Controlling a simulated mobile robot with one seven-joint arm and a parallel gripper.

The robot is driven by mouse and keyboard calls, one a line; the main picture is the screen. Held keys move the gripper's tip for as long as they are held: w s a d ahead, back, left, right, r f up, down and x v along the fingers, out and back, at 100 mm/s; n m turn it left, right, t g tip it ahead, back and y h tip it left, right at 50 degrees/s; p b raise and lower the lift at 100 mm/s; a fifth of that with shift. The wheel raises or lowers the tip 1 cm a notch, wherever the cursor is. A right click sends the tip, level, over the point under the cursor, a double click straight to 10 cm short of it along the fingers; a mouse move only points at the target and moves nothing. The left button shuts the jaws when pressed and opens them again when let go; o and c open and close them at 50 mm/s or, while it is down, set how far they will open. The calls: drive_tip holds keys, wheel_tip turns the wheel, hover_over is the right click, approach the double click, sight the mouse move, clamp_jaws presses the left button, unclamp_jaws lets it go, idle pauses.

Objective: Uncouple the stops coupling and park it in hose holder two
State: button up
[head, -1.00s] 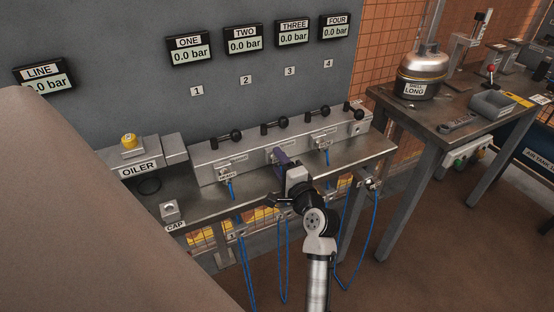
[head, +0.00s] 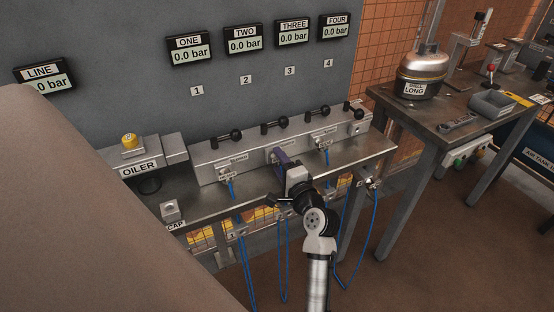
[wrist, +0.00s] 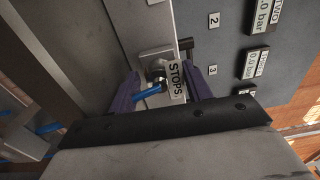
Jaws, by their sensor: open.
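The stops coupling (wrist: 159,72) is a small metal fitting with a blue hose and a white STOPS tag (wrist: 176,80). It sits at a port on the front of the grey manifold block (head: 212,160). My gripper (wrist: 162,88) is open, with one purple finger on each side of the coupling and tag; I cannot tell whether they touch. In the head view my gripper (head: 283,163) is at the manifold's middle port and hides most of the coupling. Hose holder two cannot be clearly picked out below the shelf, where my arm covers part of the front edge.
Other tagged couplings with blue hoses are on the manifold left (head: 227,178) and right (head: 325,146) of my gripper. Black-knobbed valves (head: 268,127) line its top. Blue hoses (head: 283,258) hang in front of the shelf. The oiler (head: 139,169) stands at left, a side table (head: 455,137) at right.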

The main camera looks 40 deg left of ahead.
drive_tip(key=shift+c, duration=0.3)
clamp_jaws()
drive_tip(key=shift+v, duration=3)
